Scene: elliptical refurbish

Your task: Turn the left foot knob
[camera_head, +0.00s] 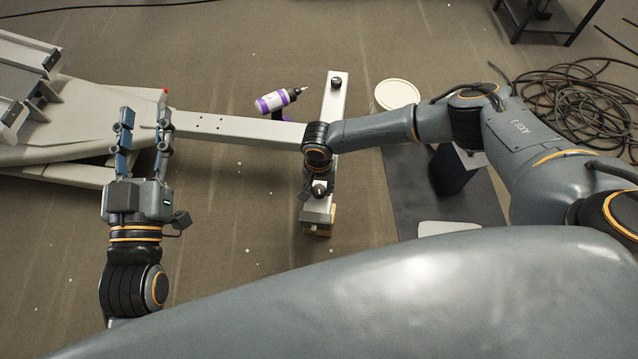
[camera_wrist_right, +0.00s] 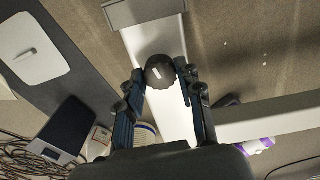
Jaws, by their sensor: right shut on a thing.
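A dark round knob with a white mark (camera_wrist_right: 160,72) sits on the pale crossbar (camera_wrist_right: 160,30). My right gripper (camera_wrist_right: 162,75) has a finger on each side of it and is shut on it. In the head view my right gripper (camera_head: 319,187) is at the near end of the crossbar (camera_head: 333,105), and its wrist hides much of that end. A second dark knob (camera_head: 337,82) stands free at the far end. My left gripper (camera_head: 144,112) is open and empty, its fingers pointing up the picture near the grey frame's beam.
A long pale beam (camera_head: 225,127) joins the crossbar to the grey frame (camera_head: 75,115) at left. A purple and white drill (camera_head: 278,100) is by the beam. A white round lid (camera_head: 397,94), dark box (camera_head: 450,172) and coiled cables (camera_head: 575,110) are at right.

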